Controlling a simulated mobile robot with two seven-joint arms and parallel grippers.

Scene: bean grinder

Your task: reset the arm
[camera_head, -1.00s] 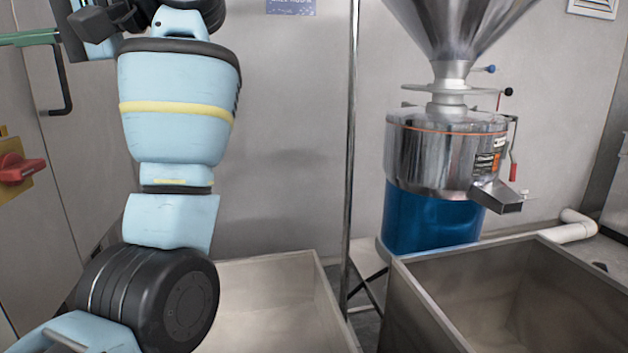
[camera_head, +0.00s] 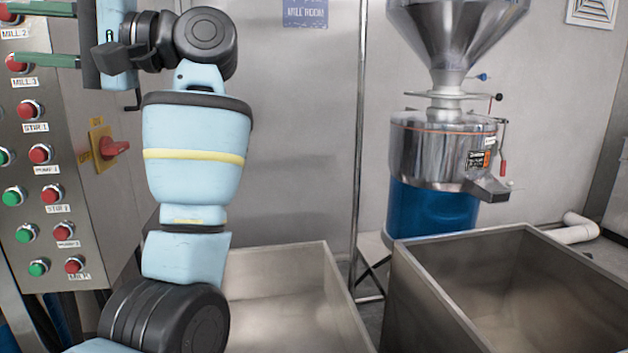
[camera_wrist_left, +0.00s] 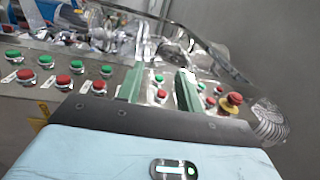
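My left arm rises on the left of the head view, pale blue and black with a yellow band. My left gripper (camera_head: 28,34) is at the upper left, its two green fingers pointing left and held apart. It is in front of the upper part of the button panel (camera_head: 98,215). In the left wrist view the green fingers of the gripper (camera_wrist_left: 160,72) also stand apart, with nothing held between them. Panel buttons show between and beyond them. Whether the fingertips touch the panel I cannot tell. My right arm and gripper are not in view.
A red rotary switch (camera_head: 115,149) sits on the panel's side, close to my arm. A steel and blue grinder (camera_head: 432,205) stands at the right. Open metal bins (camera_head: 318,262) and (camera_head: 415,290) fill the lower middle and right. A thin post (camera_head: 358,130) stands between them.

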